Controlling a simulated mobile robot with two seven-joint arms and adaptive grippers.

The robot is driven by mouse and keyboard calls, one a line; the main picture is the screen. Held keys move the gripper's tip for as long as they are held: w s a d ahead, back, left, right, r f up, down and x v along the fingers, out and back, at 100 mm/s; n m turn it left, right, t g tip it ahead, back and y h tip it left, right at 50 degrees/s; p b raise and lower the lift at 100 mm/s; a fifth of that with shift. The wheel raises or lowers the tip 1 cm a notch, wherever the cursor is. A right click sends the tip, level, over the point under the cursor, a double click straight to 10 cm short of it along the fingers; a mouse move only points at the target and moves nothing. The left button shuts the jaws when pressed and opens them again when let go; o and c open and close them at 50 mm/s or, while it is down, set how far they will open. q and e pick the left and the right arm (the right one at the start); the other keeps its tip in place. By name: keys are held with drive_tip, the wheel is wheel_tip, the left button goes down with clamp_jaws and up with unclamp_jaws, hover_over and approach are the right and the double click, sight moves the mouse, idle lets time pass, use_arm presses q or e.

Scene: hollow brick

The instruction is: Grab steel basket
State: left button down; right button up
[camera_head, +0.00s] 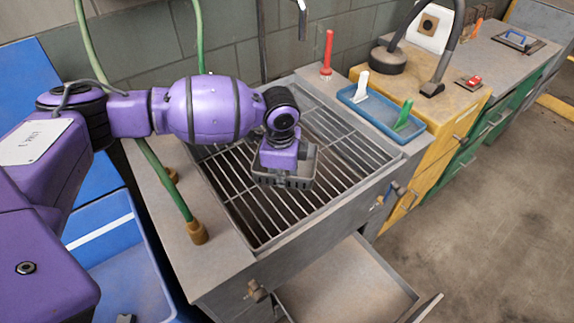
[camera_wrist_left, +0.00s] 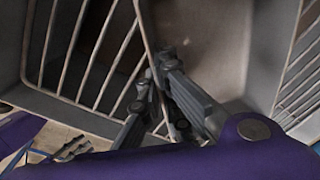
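The steel basket (camera_head: 298,181) is a small grey slotted box over the grate of the sink, directly below my left gripper. My left gripper (camera_head: 284,167) comes down on it from above, its fingers mostly hidden in the head view. In the left wrist view, the two dark fingers (camera_wrist_left: 157,78) sit close together, one on each side of a thin wall of the basket (camera_wrist_left: 143,22), and look closed on it. The slotted sides and bare inside of the basket fill much of that view. I cannot tell whether the basket touches the grate. My right gripper is out of view.
The barred sink grate (camera_head: 245,205) lies in a grey counter. An open drawer (camera_head: 345,285) sticks out below. Green hoses (camera_head: 160,170) rise on the left. A blue tray (camera_head: 385,118), a red-handled tool (camera_head: 327,55) and a yellow cabinet (camera_head: 450,112) stand to the right.

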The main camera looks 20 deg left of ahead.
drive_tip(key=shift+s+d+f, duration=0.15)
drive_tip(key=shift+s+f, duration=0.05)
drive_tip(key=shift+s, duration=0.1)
use_arm(q)
drive_tip(key=shift+r, duration=0.15)
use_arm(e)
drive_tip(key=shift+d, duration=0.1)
